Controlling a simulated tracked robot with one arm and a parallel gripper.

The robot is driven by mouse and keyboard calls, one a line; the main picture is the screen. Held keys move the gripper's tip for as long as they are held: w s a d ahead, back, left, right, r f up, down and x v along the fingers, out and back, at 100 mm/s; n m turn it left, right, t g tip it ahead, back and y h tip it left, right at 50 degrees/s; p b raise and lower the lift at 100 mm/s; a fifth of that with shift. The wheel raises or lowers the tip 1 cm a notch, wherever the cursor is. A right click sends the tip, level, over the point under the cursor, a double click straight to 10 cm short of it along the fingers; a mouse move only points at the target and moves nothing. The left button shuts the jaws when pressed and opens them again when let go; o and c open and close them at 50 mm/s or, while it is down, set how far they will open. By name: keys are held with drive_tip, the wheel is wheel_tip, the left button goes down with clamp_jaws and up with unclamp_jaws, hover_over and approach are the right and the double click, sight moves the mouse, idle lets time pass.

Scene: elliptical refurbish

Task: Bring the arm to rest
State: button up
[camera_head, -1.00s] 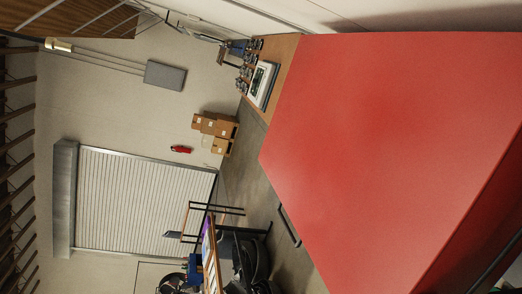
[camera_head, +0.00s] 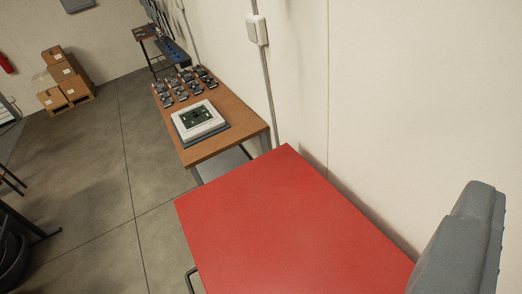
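I do not make out my gripper or its fingertips in the camera_head view. A dark grey angular part (camera_head: 462,240) stands at the lower right edge, cut off by the frame. I cannot tell whether it belongs to my arm. It stands in front of the right side of a red flat top (camera_head: 285,225), which fills the lower middle of the view.
A wooden table (camera_head: 225,143) behind the red top bears a white device (camera_head: 199,114) with a green board and several small dark parts (camera_head: 183,86). Cardboard boxes (camera_head: 62,75) stand at the far left. A pale wall (camera_head: 380,90) runs along the right. Open grey floor (camera_head: 95,170) lies left.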

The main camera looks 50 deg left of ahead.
drive_tip(key=shift+s+a+r, duration=0.1)
drive_tip(key=shift+s+r, duration=0.05)
drive_tip(key=shift+r, duration=0.05)
wheel_tip(320, 180, down, 7)
drive_tip(key=b, duration=0.6)
drive_tip(key=shift+b, duration=0.4)
